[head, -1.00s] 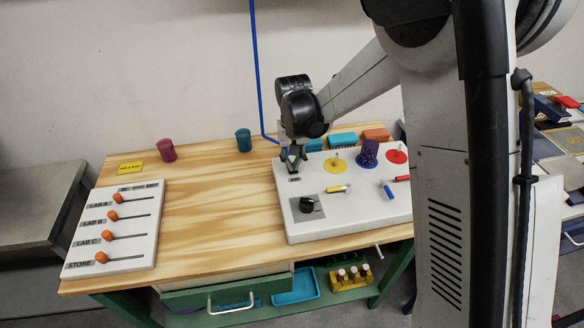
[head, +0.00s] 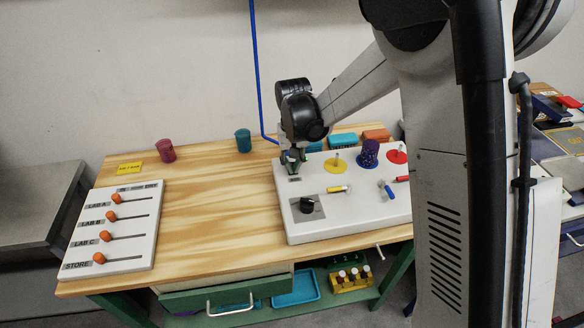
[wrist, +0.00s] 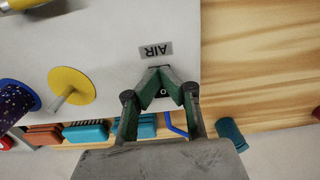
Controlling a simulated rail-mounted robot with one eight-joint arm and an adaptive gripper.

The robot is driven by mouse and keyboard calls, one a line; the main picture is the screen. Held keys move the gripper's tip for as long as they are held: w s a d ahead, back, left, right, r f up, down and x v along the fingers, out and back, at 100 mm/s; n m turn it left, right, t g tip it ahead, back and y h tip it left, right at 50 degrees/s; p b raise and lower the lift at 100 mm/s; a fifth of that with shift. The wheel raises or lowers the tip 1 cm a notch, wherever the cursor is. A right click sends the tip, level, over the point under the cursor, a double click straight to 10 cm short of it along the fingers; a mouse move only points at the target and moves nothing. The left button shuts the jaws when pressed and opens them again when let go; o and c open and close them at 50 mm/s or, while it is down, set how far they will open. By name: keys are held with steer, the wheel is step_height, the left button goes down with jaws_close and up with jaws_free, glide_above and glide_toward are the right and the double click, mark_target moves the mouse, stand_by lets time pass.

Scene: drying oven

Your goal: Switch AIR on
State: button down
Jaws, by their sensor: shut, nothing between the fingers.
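The AIR label (wrist: 156,50) shows on the white panel (head: 350,213) in the wrist view. My gripper (wrist: 161,72) is shut and empty, with its fingertips beside the label. It also shows in the head view (head: 293,172), at the far left corner of the panel. A small black part (wrist: 162,92) with a light mark, probably the AIR switch, shows between the finger links; most of it is hidden by the fingers. I cannot tell whether the fingertips touch it or which way it is set.
The panel also holds a black knob (head: 307,205), a yellow disc with a peg (head: 335,164), a purple speckled cup (head: 368,154) and a red disc (head: 396,157). A slider board (head: 118,228) lies at the left. The wooden table between them is clear.

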steer(key=shift+r, duration=0.15)
steer(key=shift+r+p, duration=1.4)
steer(key=shift+r, duration=1.95)
steer(key=shift+d+r, duration=0.1)
steer(key=shift+r, duration=0.05)
steer(key=s+d+r+m+t+b, duration=0.1)
steer(key=s+d+r+t+b, duration=0.2)
steer(key=s+d+r, duration=0.85)
steer(key=s+d+t+b, duration=0.1)
steer(key=s+d, duration=0.1)
steer(key=s, duration=0.3)
steer(key=s+d+f+t, duration=0.1)
steer(key=s+d, duration=0.1)
steer(key=s, duration=0.3)
steer(key=s+d+m+t+b, duration=0.1)
steer(key=s+d+t, duration=0.1)
steer(key=s, duration=0.3)
steer(key=shift+s+d+f+b, duration=0.25)
steer(key=shift+d+f+b, duration=0.1)
